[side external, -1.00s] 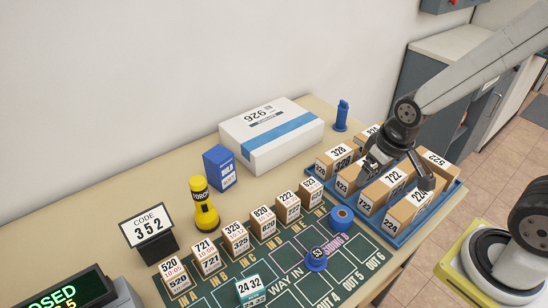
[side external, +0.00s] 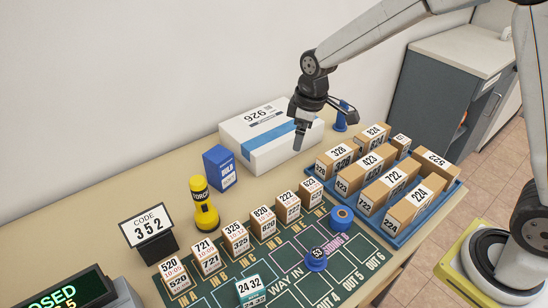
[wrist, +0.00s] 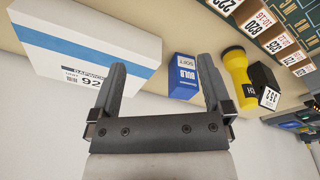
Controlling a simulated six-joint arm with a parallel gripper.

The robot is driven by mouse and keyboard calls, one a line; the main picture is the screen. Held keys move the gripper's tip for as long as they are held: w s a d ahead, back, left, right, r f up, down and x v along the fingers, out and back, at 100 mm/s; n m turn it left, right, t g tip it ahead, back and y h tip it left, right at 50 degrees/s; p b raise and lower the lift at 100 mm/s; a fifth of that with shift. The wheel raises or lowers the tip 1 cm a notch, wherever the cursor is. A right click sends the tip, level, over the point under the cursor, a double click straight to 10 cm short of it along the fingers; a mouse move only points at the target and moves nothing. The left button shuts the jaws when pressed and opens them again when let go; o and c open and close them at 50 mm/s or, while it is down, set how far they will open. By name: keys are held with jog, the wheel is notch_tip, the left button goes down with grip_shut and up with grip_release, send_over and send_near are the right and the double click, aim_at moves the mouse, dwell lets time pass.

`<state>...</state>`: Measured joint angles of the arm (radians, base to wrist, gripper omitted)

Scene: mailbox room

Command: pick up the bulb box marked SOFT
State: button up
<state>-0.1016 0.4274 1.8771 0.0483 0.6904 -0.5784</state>
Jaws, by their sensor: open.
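The blue bulb box (side external: 220,168) stands upright on the table between the white parcel and the yellow torch. In the wrist view the bulb box (wrist: 183,76) shows a pale label reading SOFT and the word BULB. My gripper (side external: 299,149) is in front of the white parcel's right end, to the right of the bulb box and apart from it. In the wrist view my gripper (wrist: 164,84) is open and empty, with the bulb box seen between its fingers, close to the right one.
The white parcel (side external: 258,125) marked 926 stands right of the bulb box. The yellow torch (side external: 203,205) stands just to its left. A blue tray (side external: 404,238) holds several brown boxes at the right. A row of small numbered boxes (side external: 236,240) stands in front on the green mat.

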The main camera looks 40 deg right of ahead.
jog(key=w+a+f+n+g, duration=0.1)
jog(key=w+a+n, duration=0.5)
jog(key=w, duration=0.3)
jog(key=n+g, duration=0.1)
jog(key=n, duration=0.5)
send_over(218, 154)
jog(key=d, duration=0.2)
notch_tip(218, 154, down, 2)
jog(key=shift+f+y, duration=0.2)
jog(key=shift+y, duration=0.2)
jog(key=shift+w+a+f+n, duration=0.25)
jog(key=shift+a+n, duration=0.15)
jog(key=shift+a, duration=0.15)
jog(key=shift+a+f, duration=0.15)
jog(key=shift+f, duration=1.1)
jog(key=shift+s+a+f, duration=0.1)
jog(key=shift+a+f, duration=0.1)
jog(key=shift+f, duration=1.1)
jog(key=shift+s+a+f, duration=0.1)
jog(key=shift+a+f, duration=0.1)
jog(key=shift+f, duration=1.1)
